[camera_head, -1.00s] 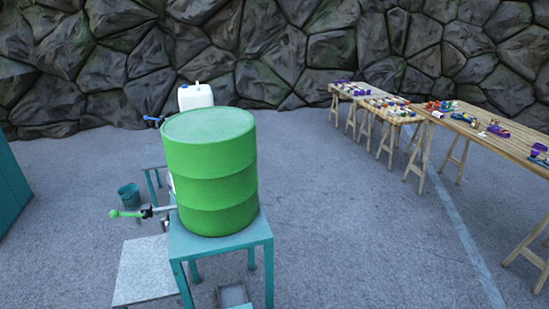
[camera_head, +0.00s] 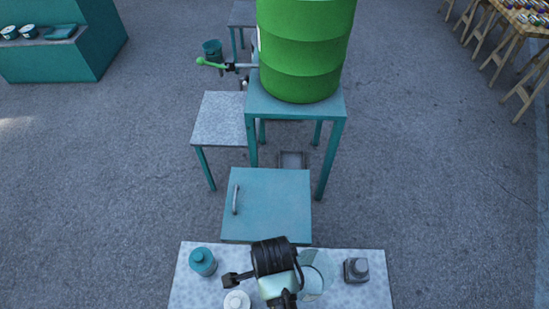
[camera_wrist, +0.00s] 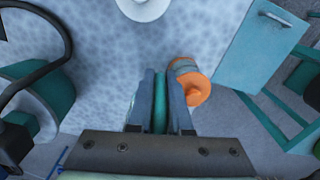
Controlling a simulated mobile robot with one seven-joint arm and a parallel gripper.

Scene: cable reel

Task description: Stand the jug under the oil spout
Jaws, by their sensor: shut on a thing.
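In the wrist view, my gripper (camera_wrist: 160,90) has its two fingers shut on a thin teal strip (camera_wrist: 160,105), which looks like part of the jug; the rest of the jug is not clearly shown. In the head view, my gripper (camera_head: 230,281) is over the speckled worktable (camera_head: 335,300), partly hidden by my dark wrist. The green drum (camera_head: 305,50) stands on a tall teal stand (camera_head: 333,125). Its oil spout (camera_head: 240,67), with a green lever, sticks out to the left above a lower speckled stand (camera_head: 218,120).
An orange-topped bottle (camera_wrist: 197,88) is beside my fingers. A teal cabinet (camera_head: 267,205) stands between worktable and drum stand.

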